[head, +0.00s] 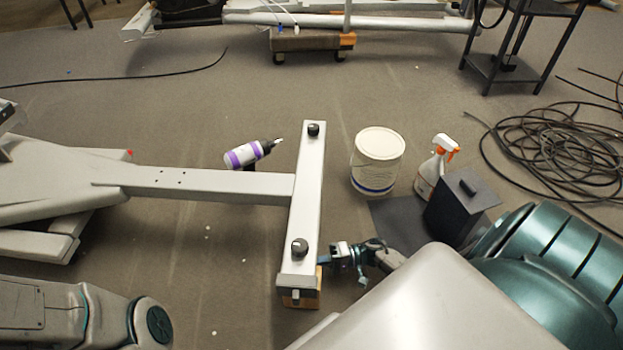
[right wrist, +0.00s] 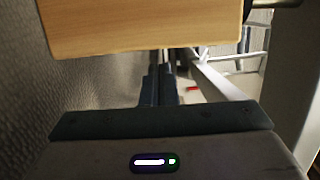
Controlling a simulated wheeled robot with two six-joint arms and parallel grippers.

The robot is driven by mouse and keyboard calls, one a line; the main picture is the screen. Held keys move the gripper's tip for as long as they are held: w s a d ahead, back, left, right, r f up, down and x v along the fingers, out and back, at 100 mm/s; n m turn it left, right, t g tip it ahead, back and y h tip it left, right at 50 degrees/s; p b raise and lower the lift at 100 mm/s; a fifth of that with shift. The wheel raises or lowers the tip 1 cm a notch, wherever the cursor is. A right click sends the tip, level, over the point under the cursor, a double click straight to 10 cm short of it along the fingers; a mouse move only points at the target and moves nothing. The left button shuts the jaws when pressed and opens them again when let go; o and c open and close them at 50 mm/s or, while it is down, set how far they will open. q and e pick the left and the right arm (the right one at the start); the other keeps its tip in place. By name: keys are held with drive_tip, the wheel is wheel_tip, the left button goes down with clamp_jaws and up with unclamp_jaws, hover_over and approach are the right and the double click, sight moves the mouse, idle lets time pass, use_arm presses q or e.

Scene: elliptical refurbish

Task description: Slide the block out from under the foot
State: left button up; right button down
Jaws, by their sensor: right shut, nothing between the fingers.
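The wooden block (head: 300,299) sits under the near end of the white T-shaped foot bar (head: 306,200). Only its near and right edges show past the bar. In the right wrist view the block (right wrist: 140,28) fills the top, with light wood grain, and its lower edge is close to my fingers. My right gripper (head: 333,257) is beside the right side of the bar's near end, low over the floor. In the right wrist view its fingers (right wrist: 161,88) are together and empty; I cannot tell whether they touch the block. My left gripper is outside the view.
A white bucket (head: 377,160), a spray bottle (head: 432,170) and a dark box (head: 460,208) stand right of the bar. A purple-labelled bottle (head: 248,154) is by the beam. Coiled cable (head: 560,150) lies at the right. The floor left of the block is clear.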

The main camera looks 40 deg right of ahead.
drive_tip(key=shift+s+a, duration=0.45)
drive_tip(key=shift+s, duration=0.05)
